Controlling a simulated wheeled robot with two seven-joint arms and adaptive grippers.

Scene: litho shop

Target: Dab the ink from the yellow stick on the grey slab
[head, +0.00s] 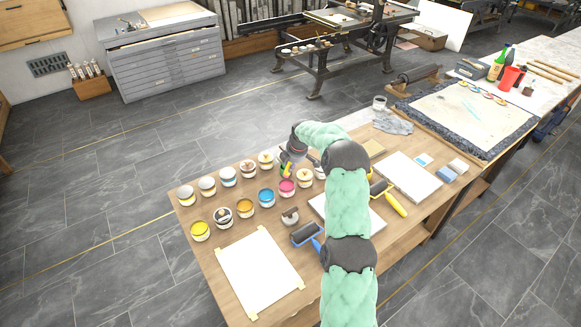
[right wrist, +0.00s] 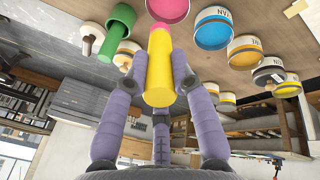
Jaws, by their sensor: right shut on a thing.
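My right gripper (right wrist: 158,82) is shut around the yellow stick (right wrist: 158,68), which fills much of the middle of the right wrist view. The stick's far end is pink and is close to the pink ink pot (right wrist: 168,8); I cannot tell whether it touches. In the head view my right gripper (head: 289,160) is over the back row of pots, just behind the pink pot (head: 287,187). A pale grey slab (head: 378,222) lies on the table, mostly hidden under my right arm. My left gripper is not in view.
Several ink pots stand around the gripper, including a blue one (head: 266,197). A green stick (right wrist: 114,35) stands in a neighbouring pot. A blue roller (head: 305,235) and a yellow-handled roller (head: 388,196) lie by the slab. White paper (head: 260,272) is taped at the front left.

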